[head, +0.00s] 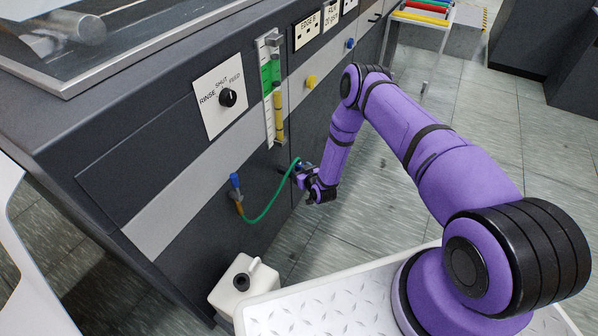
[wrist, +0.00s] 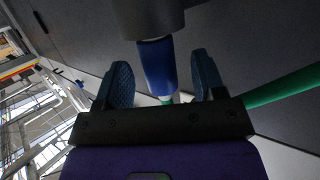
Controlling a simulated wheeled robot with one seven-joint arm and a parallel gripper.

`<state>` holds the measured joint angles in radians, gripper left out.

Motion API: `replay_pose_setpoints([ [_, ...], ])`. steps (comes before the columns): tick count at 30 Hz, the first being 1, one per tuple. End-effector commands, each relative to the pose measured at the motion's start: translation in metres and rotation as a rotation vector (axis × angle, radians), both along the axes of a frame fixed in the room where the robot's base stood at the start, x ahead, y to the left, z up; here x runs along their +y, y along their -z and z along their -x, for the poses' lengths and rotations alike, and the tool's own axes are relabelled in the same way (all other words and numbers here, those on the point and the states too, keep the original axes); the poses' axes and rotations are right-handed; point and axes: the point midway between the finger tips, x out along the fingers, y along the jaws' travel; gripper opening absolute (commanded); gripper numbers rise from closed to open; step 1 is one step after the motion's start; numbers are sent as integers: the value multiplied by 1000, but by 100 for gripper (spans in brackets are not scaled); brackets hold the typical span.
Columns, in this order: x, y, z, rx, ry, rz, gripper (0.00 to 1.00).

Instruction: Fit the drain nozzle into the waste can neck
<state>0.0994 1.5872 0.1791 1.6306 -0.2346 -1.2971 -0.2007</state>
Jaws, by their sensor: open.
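The waste can (head: 232,290) is white and stands on the floor at the machine's foot, beside my base. A dark ring-like part, probably its neck (head: 254,266), is on top. A green hose (head: 262,219) hangs from a blue and brass fitting on the machine front and runs up to my gripper (head: 302,177). In the wrist view, the blue drain nozzle (wrist: 157,68) stands between the two fingers of my gripper (wrist: 164,82), with its upper end at a dark grey block (wrist: 150,18). The fingers are open, with gaps beside the nozzle. Its lower end is partly hidden by the gripper body.
The dark machine front has a rinse/shut/feed knob panel (head: 222,95) and a sight gauge (head: 272,95). A blue and brass fitting (head: 236,190) sticks out low on it. A white tread-patterned deck (head: 330,300) lies beside the can. Tiled floor is open at right.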

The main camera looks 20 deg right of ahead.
Motion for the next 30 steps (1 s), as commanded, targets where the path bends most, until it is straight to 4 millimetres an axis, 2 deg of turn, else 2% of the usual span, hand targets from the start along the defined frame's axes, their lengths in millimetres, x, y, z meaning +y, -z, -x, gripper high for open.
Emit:
replay_pose_setpoints([
  [4,3,4,-14,-1,0,0,63],
  [12,3,5,-17,0,0,0,63],
  [13,3,5,-17,0,0,0,61],
  [20,3,5,-17,0,0,0,8],
  [30,3,2,-17,-1,0,1,8],
])
